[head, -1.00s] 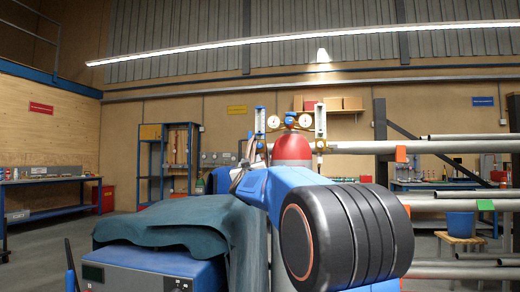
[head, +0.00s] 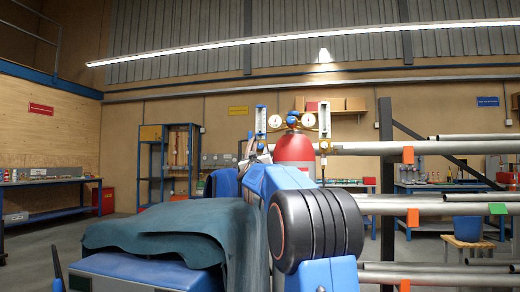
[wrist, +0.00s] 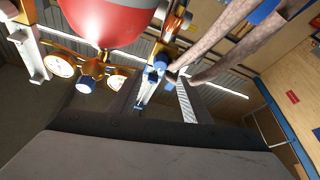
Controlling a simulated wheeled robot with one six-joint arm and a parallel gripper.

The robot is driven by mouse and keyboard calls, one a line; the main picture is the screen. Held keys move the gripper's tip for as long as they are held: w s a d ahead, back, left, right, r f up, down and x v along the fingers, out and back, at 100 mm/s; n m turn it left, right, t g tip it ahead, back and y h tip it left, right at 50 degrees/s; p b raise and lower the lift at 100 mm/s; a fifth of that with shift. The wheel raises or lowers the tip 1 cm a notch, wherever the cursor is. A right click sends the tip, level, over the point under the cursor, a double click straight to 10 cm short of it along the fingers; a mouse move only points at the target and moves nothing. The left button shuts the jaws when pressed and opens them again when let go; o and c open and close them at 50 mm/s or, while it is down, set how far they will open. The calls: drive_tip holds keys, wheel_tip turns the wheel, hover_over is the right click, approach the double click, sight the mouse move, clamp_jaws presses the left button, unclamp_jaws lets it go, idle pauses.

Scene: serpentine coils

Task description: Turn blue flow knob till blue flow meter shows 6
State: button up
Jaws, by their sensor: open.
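The red gas cylinder (head: 295,152) stands behind my arm, with two round gauges and a blue centre knob (head: 291,118) on top. A slim upright flow meter (head: 260,121) stands left of the gauges and another (head: 324,121) stands right. The wrist view shows them inverted. There a blue flow knob (wrist: 152,75) sits at the base of a clear meter tube (wrist: 145,95). My gripper (wrist: 183,77) is open, with its fingertips close beside that knob. I cannot tell whether they touch it. In the head view my gripper (head: 246,160) is small and partly hidden. The meter reading is too small to read.
A dark green cloth (head: 165,235) covers a blue machine (head: 130,280) at the front left. Metal pipes (head: 425,205) on a rack fill the right side. A blue shelf (head: 165,165) and benches stand along the back walls. Open floor shows at the left.

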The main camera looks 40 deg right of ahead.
sight(260, 147)
drive_tip(key=x, duration=0.9)
drive_tip(key=shift+w+d, duration=0.1)
drive_tip(key=shift+c, duration=0.2)
drive_tip(key=c, duration=1)
